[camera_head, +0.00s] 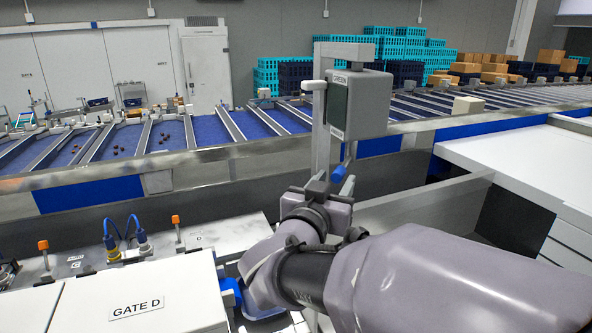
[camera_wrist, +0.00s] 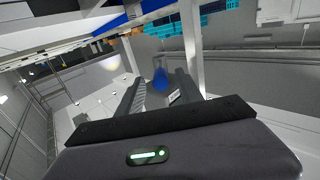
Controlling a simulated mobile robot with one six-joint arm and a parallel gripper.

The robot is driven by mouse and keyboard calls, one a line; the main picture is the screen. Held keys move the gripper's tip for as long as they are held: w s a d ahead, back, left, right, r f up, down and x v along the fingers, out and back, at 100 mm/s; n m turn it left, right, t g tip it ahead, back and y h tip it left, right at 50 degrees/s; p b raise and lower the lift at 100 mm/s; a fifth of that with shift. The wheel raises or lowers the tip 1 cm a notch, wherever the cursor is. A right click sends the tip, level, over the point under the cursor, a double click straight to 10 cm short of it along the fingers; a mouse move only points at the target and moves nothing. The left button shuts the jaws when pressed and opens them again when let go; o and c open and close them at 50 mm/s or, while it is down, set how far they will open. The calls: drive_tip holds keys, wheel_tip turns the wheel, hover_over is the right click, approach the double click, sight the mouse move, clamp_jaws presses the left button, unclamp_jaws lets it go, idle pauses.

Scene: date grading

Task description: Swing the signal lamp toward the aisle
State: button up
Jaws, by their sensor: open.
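A grey box (camera_head: 362,103) with a dark face and a label that seems to read "GREEN" hangs from a bracket on an upright post (camera_head: 320,120); it looks like the signal lamp. A blue handle-like piece (camera_head: 342,166) shows just below the box. My gripper (camera_head: 335,182) is under the box, its fingers pointing up and away. In the wrist view my gripper (camera_wrist: 158,88) is open, and a blue rounded piece (camera_wrist: 160,76) shows between and beyond the fingertips. I cannot tell whether the fingers touch it.
A white cabinet marked GATE D (camera_head: 140,305) with orange-capped knobs stands at the lower left. Behind runs a long sorting line with blue lanes (camera_head: 80,148) holding a few dark dates. A white counter (camera_head: 530,165) is at the right. Teal and navy crates (camera_head: 395,50) are stacked at the back.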

drive_tip(key=shift+x, duration=1.55)
drive_tip(key=shift+s, duration=0.1)
clamp_jaws()
